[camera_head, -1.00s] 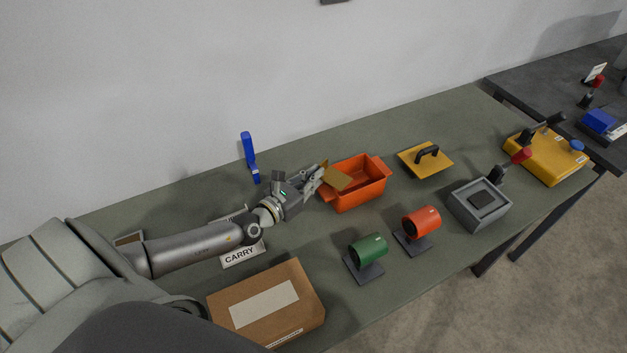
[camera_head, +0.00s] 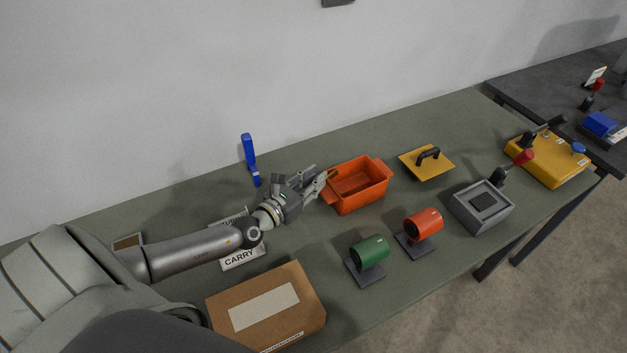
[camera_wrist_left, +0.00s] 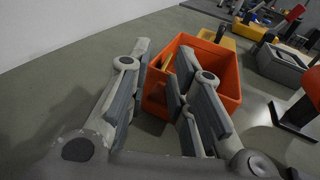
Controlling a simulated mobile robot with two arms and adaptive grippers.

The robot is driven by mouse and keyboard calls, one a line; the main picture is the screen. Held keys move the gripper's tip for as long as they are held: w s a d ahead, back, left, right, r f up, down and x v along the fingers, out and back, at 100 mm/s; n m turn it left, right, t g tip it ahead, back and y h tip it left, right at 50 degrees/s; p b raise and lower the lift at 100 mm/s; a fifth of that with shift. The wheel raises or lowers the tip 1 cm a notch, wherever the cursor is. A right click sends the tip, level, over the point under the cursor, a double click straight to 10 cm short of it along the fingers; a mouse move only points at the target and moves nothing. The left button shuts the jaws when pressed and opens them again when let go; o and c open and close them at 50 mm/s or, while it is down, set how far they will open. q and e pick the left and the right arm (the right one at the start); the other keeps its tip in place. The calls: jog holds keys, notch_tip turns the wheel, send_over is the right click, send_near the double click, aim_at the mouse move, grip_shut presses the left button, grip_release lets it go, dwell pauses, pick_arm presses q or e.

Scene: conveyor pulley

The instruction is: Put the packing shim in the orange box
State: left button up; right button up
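The orange box (camera_head: 372,190) stands open on the bench, just right of my left gripper (camera_head: 322,179). In the left wrist view the box (camera_wrist_left: 228,75) lies ahead of my left gripper (camera_wrist_left: 164,50), whose fingers are apart with a gap between them. The packing shim (camera_wrist_left: 167,62) shows there only as a thin tan sliver at the box's left inner side, seen between the fingers. Most of it is hidden, and I cannot tell whether it lies flat or leans on the wall. In the head view the fingers largely hide it. My right gripper is not in view.
A blue upright bracket (camera_head: 250,160) stands behind my left arm. A yellow plate with a handle (camera_head: 427,170), a red cylinder (camera_head: 422,224), a green cylinder (camera_head: 369,250) and a grey box (camera_head: 468,217) surround the orange box. A cardboard box (camera_head: 290,325) is at the front.

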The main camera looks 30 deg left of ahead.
pick_arm(q)
jog(key=shift+s+d+f, duration=0.25)
jog(key=shift+s+f, duration=0.1)
jog(key=shift+f, duration=0.4)
jog(key=shift+r+p, duration=0.4)
jog(key=shift+p, duration=0.05)
jog(key=shift+w+r+p, duration=0.1)
jog(key=shift+r+p, duration=0.3)
jog(key=shift+p, duration=0.1)
jog(key=s+a+r+b, duration=0.1)
jog(key=s+a+b, duration=0.1)
jog(key=s, duration=0.9)
jog(key=shift+s+r, duration=0.2)
